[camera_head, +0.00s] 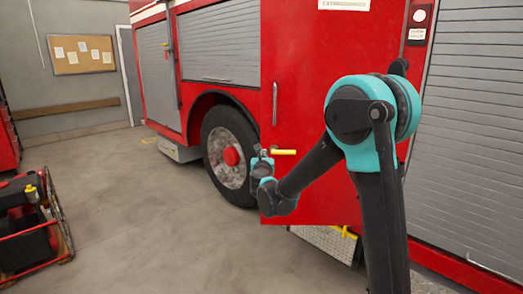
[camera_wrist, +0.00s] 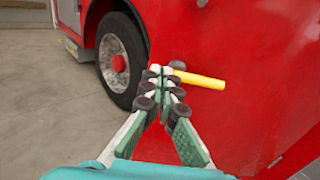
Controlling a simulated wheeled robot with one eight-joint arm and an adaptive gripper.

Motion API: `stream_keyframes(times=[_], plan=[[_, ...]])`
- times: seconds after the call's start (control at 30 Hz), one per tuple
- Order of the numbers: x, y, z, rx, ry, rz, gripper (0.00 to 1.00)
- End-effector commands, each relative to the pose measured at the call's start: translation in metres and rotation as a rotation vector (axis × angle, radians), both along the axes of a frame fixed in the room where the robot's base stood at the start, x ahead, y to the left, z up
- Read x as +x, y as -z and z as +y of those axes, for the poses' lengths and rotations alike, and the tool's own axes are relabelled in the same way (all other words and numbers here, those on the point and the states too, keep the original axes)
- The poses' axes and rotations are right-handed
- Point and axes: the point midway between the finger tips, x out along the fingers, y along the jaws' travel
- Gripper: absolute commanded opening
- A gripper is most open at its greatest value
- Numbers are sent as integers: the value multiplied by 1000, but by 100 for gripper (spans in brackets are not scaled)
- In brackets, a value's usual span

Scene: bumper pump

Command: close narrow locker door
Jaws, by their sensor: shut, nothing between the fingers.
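The narrow locker door (camera_head: 310,70) is a tall red panel on the fire truck, with a slim vertical handle (camera_head: 274,103) near its left edge. It stands swung out from the truck body, its left edge overlapping the view of the rear part. Its red face also fills the right of the wrist view (camera_wrist: 250,120). My gripper (camera_head: 262,152) is shut and empty near the door's left edge, below the handle.
A truck wheel (camera_head: 230,152) is behind and left of my gripper. Grey roller shutters (camera_head: 220,45) are on both sides of the door. A red-framed machine (camera_head: 35,215) stands on the floor at the left. The floor (camera_head: 145,210) between is clear.

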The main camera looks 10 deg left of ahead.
Motion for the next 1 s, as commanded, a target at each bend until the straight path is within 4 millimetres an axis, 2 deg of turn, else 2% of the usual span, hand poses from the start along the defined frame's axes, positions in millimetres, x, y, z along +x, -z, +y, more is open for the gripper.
stream_keyframes(times=[0.4, 0.6, 0.8, 1.0], plan=[[81, 0, 8, -3, 2, 0, 0], [110, 0, 11, -3, 2, 0, 0], [125, 0, 13, -3, 1, 0, 0], [126, 0, 13, -3, 1, 0, 0]])
